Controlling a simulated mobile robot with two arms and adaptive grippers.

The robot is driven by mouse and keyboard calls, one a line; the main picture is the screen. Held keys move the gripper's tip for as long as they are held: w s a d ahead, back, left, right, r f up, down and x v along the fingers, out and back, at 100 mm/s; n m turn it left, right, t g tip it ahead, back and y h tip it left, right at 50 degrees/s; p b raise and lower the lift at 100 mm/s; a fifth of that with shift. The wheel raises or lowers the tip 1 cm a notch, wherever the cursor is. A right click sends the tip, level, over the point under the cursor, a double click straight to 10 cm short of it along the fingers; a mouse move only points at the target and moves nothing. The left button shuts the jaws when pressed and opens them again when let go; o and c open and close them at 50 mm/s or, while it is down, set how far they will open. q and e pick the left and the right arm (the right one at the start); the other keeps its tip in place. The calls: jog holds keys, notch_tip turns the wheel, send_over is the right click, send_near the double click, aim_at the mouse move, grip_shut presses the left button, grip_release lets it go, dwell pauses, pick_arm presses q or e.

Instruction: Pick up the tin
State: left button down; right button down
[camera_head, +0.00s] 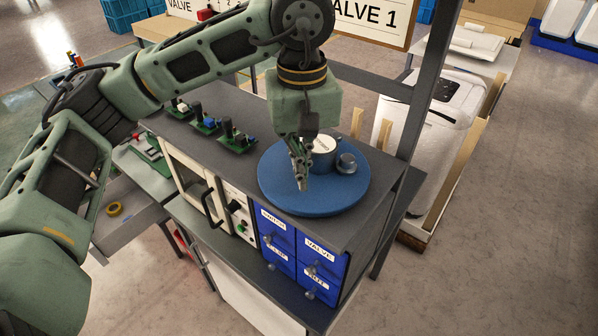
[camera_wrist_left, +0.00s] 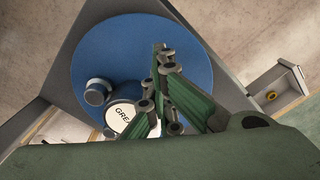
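My left gripper (camera_head: 302,184) points down over the plate, just left of the tin in the head view. Its fingertips (camera_wrist_left: 162,50) come together with nothing seen between them. Whether a finger touches the tin, I cannot tell. My right gripper is in neither view.
A small grey knob-like cylinder (camera_head: 347,163) stands beside the tin on the plate. Several small green circuit boards (camera_head: 238,139) lie on the bench top at left. A dark frame post (camera_head: 421,100) rises behind the plate. Blue labelled drawers (camera_head: 319,248) sit below.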

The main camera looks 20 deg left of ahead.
pick_arm(q)
jog(key=c, duration=1)
grip_release()
jog(key=shift+r, duration=0.1)
